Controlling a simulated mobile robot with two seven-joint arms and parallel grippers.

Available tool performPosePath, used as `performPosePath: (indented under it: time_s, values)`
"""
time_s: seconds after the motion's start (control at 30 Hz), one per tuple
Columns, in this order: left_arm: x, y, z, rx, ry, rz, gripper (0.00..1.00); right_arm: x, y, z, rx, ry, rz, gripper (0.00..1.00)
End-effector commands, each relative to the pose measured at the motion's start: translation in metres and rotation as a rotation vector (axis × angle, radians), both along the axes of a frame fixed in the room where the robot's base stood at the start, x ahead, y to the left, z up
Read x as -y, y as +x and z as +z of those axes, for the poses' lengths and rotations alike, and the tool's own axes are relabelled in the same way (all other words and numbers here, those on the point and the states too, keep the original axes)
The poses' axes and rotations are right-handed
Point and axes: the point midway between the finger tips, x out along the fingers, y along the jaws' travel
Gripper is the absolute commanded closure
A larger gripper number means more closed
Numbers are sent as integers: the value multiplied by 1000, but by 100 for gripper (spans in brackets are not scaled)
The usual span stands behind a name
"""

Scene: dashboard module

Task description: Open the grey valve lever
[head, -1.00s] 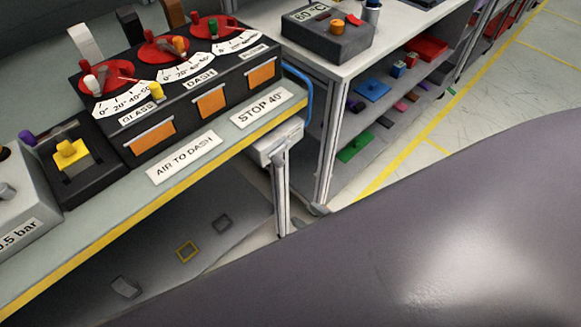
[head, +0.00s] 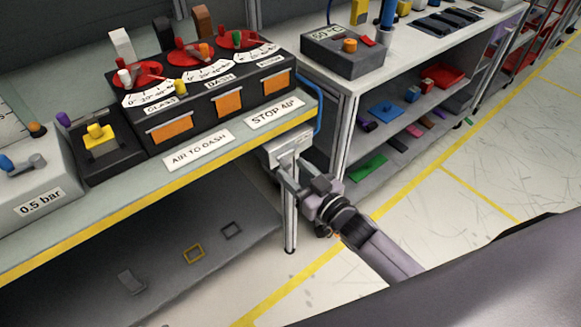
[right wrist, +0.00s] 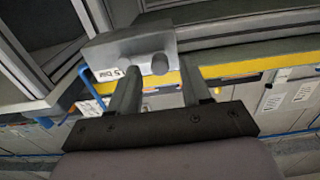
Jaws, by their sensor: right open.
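A light grey box (head: 288,148) is fixed at the right front corner of the bench, under its yellow edge. In the right wrist view this box (right wrist: 120,49) carries a "bar" label and a rounded grey part (right wrist: 160,63), which may be the end of the valve lever. My right gripper (head: 281,176) is close below the box. Another grey lever (head: 38,161) sits on the "0.5 bar" box at the far left. My left gripper is not in view.
A black panel (head: 215,113) with red dials and orange flaps stands on the bench. A blue rail (head: 318,105) curves round the bench's right end. A shelf unit (head: 345,120) stands to the right. Open floor (head: 480,170) lies in front.

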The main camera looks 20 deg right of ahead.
Motion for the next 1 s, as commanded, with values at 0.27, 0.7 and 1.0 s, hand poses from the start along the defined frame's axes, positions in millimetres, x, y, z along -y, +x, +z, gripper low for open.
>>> performPosePath:
  time_s: [0.27, 0.7, 1.0]
  values:
    - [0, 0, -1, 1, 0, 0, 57, -7, 20, 0, 0, 0, 0, 52]
    - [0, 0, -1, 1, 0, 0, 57, -8, 21, 0, 0, 0, 0, 100]
    - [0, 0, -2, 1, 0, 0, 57, -8, 21, -2, 5, -16, -1, 100]
